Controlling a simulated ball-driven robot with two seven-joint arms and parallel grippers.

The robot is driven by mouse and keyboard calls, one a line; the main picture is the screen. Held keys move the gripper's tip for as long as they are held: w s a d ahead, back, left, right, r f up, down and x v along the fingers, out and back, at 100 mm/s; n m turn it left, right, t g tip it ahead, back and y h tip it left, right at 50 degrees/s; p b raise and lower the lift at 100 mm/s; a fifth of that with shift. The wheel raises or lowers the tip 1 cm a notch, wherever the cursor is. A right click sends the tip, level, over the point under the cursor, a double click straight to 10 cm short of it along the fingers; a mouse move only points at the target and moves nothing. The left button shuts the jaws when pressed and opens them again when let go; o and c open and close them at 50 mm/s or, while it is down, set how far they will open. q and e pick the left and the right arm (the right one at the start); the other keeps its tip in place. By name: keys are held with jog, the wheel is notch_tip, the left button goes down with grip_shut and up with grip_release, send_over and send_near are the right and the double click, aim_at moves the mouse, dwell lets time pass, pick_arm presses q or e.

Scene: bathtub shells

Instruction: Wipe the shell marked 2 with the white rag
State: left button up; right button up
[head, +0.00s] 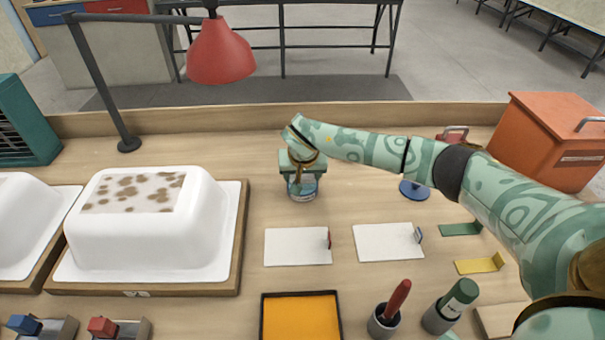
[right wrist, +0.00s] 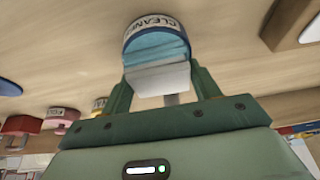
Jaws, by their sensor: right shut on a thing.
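The shell marked 2 (head: 205,225) is a white upturned tub on a wood-edged board at the left, with its number on the front edge. A patch on its top has brown spots. My right gripper (head: 302,177) is well to the right of it, over a small tin labelled as cleaner (head: 302,191). In the right wrist view, my right gripper (right wrist: 162,92) is shut on a white block-like piece, which looks like the white rag (right wrist: 160,78). Its far end meets the blue inside of the tin (right wrist: 155,45); how deep it goes is unclear. My left gripper is out of view.
Another white shell (head: 22,225) is cut off at the left edge. A red lamp (head: 221,52) hangs over the back. Two white cards (head: 297,246), an orange tray (head: 300,318) and several pots stand in front. An orange box (head: 550,140) stands at back right.

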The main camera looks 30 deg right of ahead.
dwell(0.3)
notch_tip(320, 180, up, 7)
jog(key=p, duration=0.5)
jog(key=shift+p, duration=0.35)
